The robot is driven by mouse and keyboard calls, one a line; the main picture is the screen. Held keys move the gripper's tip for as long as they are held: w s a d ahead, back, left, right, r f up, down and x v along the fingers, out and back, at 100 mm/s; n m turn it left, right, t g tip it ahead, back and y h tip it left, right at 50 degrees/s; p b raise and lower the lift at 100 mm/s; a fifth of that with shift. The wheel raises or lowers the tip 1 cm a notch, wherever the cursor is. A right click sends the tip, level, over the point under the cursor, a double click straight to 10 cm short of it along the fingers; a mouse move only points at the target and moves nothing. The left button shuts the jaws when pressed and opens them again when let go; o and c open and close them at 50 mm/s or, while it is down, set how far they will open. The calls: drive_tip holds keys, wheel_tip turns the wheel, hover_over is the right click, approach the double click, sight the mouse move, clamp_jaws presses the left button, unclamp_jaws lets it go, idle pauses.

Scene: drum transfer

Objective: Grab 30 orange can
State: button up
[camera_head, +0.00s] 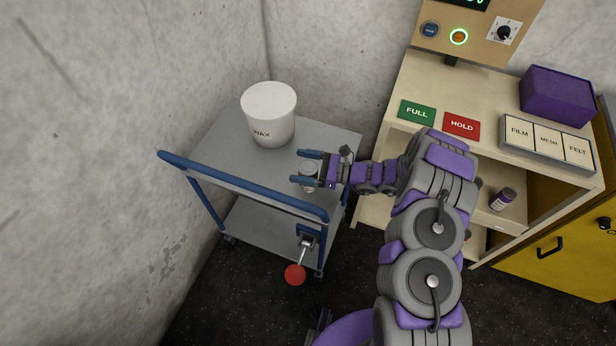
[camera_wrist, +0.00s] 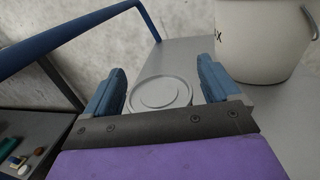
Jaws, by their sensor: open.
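A small can (camera_head: 308,172) stands upright on the grey cart top, partly hidden by my gripper. Its round grey lid shows in the wrist view (camera_wrist: 160,92). I cannot read its label or be sure of its colour. My gripper (camera_head: 305,168) is open, with its blue fingers on either side of the can. In the wrist view the fingers (camera_wrist: 162,72) flank the lid, and a gap seems to show on each side.
A white WAX bucket (camera_head: 270,115) stands behind the can on the cart (camera_head: 225,140), which has a blue rail (camera_head: 240,185). A red-knobbed lever (camera_head: 295,274) hangs below. Right is a bench with FULL (camera_head: 417,113) and HOLD (camera_head: 461,125) plates; a purple-labelled can (camera_head: 503,198) sits beneath.

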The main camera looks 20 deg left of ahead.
drive_tip(key=shift+c, duration=0.3)
drive_tip(key=c, duration=1.3)
drive_tip(key=shift+o, duration=0.2)
drive_tip(key=shift+r, duration=0.1)
